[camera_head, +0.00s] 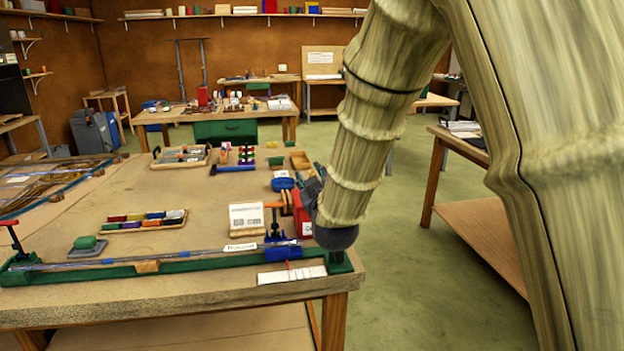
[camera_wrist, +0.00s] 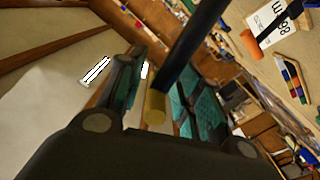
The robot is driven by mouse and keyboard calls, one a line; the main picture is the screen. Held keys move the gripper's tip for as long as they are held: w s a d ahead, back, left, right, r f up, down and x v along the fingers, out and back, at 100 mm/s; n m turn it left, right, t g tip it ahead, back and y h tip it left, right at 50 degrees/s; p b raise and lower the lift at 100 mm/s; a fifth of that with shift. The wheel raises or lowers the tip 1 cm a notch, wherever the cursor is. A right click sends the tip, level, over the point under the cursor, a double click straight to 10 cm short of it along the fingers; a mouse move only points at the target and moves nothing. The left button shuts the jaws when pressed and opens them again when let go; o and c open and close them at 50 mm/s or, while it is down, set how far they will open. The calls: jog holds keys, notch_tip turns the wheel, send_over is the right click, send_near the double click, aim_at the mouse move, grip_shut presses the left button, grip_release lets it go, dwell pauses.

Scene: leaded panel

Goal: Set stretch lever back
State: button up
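The lever shows in the wrist view as a dark rod with a yellowish end (camera_wrist: 155,106). It runs between the two teal-padded fingers of my gripper (camera_wrist: 160,95). The fingers look apart with a gap beside the rod; whether either touches it is hard to tell. My arm hides the lever there. A blue clamp (camera_head: 283,249) with an orange-topped handle (camera_head: 274,205) sits on the rail, left of my gripper.
A red box (camera_head: 302,217) stands close beside my gripper. A white card (camera_head: 246,218), a tray of coloured blocks (camera_head: 145,221) and a green-topped block (camera_head: 88,245) lie on the bench (camera_head: 120,195). Open green floor (camera_head: 420,280) is to the right.

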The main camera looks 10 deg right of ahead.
jog(key=s, duration=1.2)
jog(key=shift+f, duration=0.1)
jog(key=s+d+f+m+g, duration=0.1)
jog(key=s+f+g, duration=0.2)
jog(key=f, duration=0.9)
jog(key=s+d+f+m+g, duration=0.1)
jog(key=s+d+f+g, duration=0.2)
jog(key=f, duration=0.8)
jog(key=s+f+m+g, duration=0.1)
jog(key=s+f+g, duration=0.25)
jog(key=f, duration=0.85)
jog(key=s+d+f+m+g, duration=0.1)
jog(key=s+f+g, duration=0.3)
jog(key=s+f, duration=0.7)
jog(key=s+d+f+m+g, duration=0.1)
jog(key=s+d+f+g, duration=0.2)
jog(key=s+f, duration=0.8)
jog(key=s+g, duration=0.1)
jog(key=s, duration=0.7)
jog(key=shift+m, duration=0.4)
jog(key=shift+g, duration=0.25)
